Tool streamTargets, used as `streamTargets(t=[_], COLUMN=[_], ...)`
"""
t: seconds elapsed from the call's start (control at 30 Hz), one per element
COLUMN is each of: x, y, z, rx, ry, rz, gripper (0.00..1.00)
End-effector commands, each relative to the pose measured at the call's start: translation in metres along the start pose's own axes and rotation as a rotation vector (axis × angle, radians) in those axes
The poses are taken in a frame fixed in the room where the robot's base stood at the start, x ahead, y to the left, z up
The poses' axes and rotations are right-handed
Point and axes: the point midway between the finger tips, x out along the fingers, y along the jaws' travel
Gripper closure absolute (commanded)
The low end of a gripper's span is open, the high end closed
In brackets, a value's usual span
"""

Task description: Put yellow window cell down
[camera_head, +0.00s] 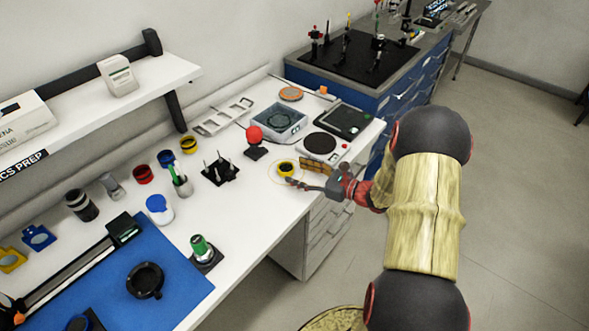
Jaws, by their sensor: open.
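The yellow window cell (286,168), a small yellow cylinder with a dark centre, sits on the white bench inside a faint thin ring outline. My gripper (292,182) reaches in from the right, low over the bench, with its fingertips just in front of the cell. The gripper is open and appears empty. I cannot tell whether a fingertip touches the cell. A second yellow-topped cylinder (188,145) stands at the back of the bench beside blue and red ones.
A round-topped hotplate (320,146) stands just behind the gripper, with a small brown slotted rack (315,166) in front of it. A red ball on a stand (254,135) and a black pin rack (220,170) are to the left. Bare bench lies left of the cell.

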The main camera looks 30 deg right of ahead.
Motion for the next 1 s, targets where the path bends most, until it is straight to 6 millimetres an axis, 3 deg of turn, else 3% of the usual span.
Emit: streamTargets(t=[0.2,0.4,0.67,0.77,0.87,0.9,1.0], x=[-0.049,-0.083,-0.098,-0.085,-0.067,-0.062,-0.061], y=[-0.002,-0.002,0.004,0.029,0.079,0.104,0.166], z=[0.005,0.005,0.009,0.027,0.055,0.066,0.089], rx=[-0.001,-0.005,-0.025,-0.11,-0.283,-0.375,-0.635], ry=[-0.004,-0.006,0.002,0.04,0.117,0.153,0.244], rz=[-0.004,-0.003,0.021,0.118,0.298,0.386,0.604], gripper=[0.42,0.42,0.42,0.42,0.42,0.42,0.42])
